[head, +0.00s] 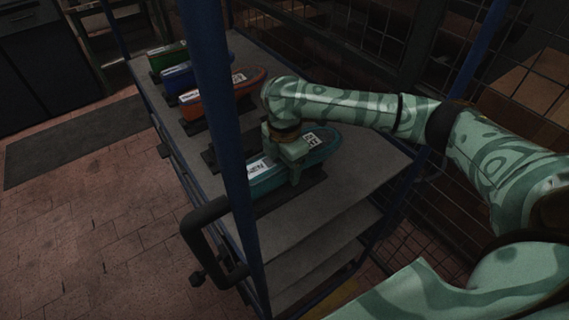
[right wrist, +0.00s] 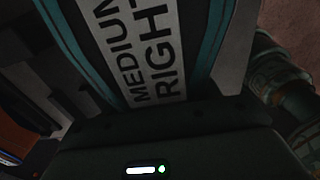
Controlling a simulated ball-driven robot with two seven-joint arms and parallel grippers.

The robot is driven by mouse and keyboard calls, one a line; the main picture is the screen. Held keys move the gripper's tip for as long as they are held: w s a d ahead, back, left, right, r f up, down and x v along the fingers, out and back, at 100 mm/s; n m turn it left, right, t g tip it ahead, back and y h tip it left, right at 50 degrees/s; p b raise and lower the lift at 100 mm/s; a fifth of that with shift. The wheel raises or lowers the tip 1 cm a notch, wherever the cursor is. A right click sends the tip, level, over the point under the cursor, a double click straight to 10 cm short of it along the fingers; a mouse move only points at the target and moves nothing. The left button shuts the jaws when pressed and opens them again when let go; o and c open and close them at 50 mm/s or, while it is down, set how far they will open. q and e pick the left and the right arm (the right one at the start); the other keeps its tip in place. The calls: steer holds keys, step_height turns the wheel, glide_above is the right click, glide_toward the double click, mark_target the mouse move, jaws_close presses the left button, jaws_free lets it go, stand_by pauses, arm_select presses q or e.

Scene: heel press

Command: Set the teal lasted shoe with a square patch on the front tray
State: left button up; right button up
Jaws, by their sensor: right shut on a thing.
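The teal shoe (head: 264,181) rests on or just above a dark stand (head: 315,182) at the near end of a cart's grey top. White labels lie along it; one reads "MEDIUM RIGHT" in the right wrist view (right wrist: 152,50). I cannot make out a square patch. My right gripper (head: 292,165) reaches down over the middle of the teal shoe and is shut on it. The far finger is hidden. My left gripper is not in view. I cannot identify a front tray for certain.
Red-orange (head: 225,91), blue (head: 190,73) and green (head: 168,54) shoes stand in a row farther back on the cart top (head: 345,190). Blue posts (head: 222,110) rise at the cart's edges, with a dark handle (head: 203,222) in front. Lower shelves (head: 325,245) look bare where visible. Wire mesh stands behind.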

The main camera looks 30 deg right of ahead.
steer(key=shift+f, duration=0.55)
stand_by(0.4)
steer(key=o, duration=1.6)
steer(key=shift+f, duration=0.1)
step_height(320, 180, up, 16)
steer(key=p, duration=0.6)
steer(key=shift+r, duration=0.2)
steer(key=shift+f, duration=0.1)
